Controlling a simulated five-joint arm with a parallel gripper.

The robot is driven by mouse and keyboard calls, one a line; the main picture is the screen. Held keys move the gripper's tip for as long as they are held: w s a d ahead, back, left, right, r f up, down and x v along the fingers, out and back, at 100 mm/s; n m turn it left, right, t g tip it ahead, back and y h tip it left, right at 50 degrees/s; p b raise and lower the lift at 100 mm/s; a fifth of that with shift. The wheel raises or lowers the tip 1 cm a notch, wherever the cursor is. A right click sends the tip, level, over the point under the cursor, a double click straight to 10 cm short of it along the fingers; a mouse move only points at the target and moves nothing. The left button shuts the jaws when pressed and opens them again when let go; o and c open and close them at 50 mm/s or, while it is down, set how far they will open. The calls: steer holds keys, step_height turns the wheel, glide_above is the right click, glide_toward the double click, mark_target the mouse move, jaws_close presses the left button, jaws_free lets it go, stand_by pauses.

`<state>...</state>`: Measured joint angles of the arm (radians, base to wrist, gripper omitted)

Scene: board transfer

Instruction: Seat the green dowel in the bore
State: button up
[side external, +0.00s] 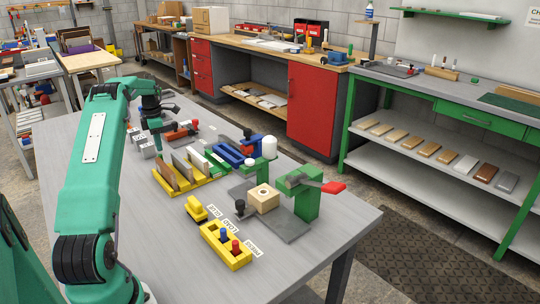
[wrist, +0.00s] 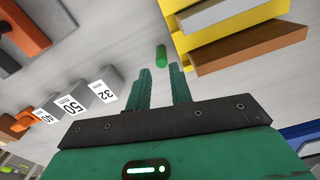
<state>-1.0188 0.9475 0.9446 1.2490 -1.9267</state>
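The green dowel (wrist: 161,56) lies on the grey table in the wrist view, just beyond my fingertips and roughly in line with the gap between them. My gripper (wrist: 160,78) is open, with nothing between its two green fingers. In the side view my gripper (side external: 158,132) is low over the left part of the table, and I cannot make out the dowel there. A pale wooden block (side external: 264,201) with a round bore (side external: 263,191) in its top sits by the green press (side external: 308,198), right of my gripper. The bore looks empty.
A yellow rack (side external: 186,196) with upright boards stands between my gripper and the block; it also shows in the wrist view (wrist: 185,38). Numbered grey blocks (wrist: 104,87) are at left there. A yellow holder (side external: 232,262) with red and blue pegs is at the table's front.

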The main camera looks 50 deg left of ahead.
steer(key=shift+f, duration=1.35)
steer(key=shift+d+f, duration=0.1)
steer(key=shift+f, duration=2.5)
jaws_close()
